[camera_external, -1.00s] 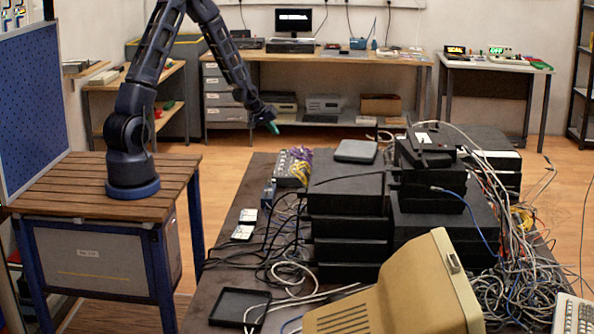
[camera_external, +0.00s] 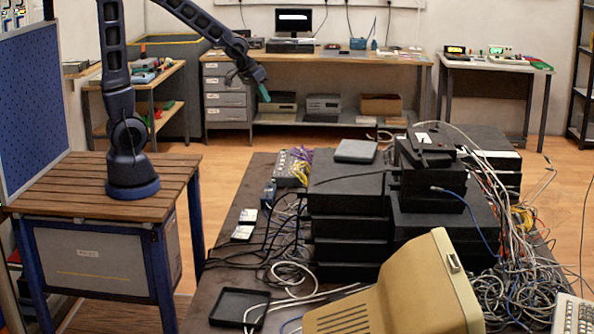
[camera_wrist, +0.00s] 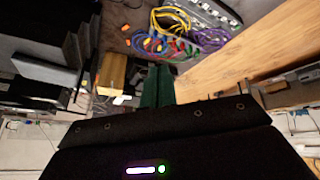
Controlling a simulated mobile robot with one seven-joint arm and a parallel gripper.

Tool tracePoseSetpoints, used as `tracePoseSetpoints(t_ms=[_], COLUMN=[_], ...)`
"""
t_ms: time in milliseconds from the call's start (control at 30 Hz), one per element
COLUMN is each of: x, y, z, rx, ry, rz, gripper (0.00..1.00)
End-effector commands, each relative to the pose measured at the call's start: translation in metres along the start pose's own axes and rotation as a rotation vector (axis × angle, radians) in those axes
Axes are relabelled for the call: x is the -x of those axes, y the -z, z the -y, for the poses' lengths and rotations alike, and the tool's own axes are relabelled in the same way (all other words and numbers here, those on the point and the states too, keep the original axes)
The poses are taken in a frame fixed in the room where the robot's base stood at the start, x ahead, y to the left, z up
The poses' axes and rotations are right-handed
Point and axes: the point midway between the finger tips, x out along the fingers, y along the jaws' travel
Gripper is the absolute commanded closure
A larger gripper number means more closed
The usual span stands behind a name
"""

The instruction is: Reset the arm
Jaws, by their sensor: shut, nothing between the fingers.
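My gripper (camera_external: 264,95) hangs in the air at the end of my dark blue arm, above and to the left of the stacked black boxes in the external view. Its green fingers are closed together with nothing between them. In the wrist view the shut green fingers (camera_wrist: 157,86) show at the middle, above the dark gripper body. My arm stands on a wooden slatted table (camera_external: 60,192) at the left, its upper part reaching up and then to the right. The top of the arm runs past the picture's upper edge.
Stacked black boxes (camera_external: 347,190) and tangled grey cables (camera_external: 520,270) crowd the dark table. A blue pegboard (camera_external: 35,105) stands left of my arm. Free air surrounds the gripper.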

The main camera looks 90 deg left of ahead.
Motion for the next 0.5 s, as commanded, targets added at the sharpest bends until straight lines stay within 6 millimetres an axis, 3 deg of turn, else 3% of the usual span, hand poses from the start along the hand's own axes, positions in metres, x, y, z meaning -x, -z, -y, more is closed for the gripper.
tracePoseSetpoints(t_ms=[200, 500], x=[0.06, 0.132], y=[-0.04, -0.102], z=[-0.032, -0.051], rx=[-0.153, -0.355], ry=[-0.032, -0.085], rz=[0.025, 0.066], gripper=[1.0, 1.0])
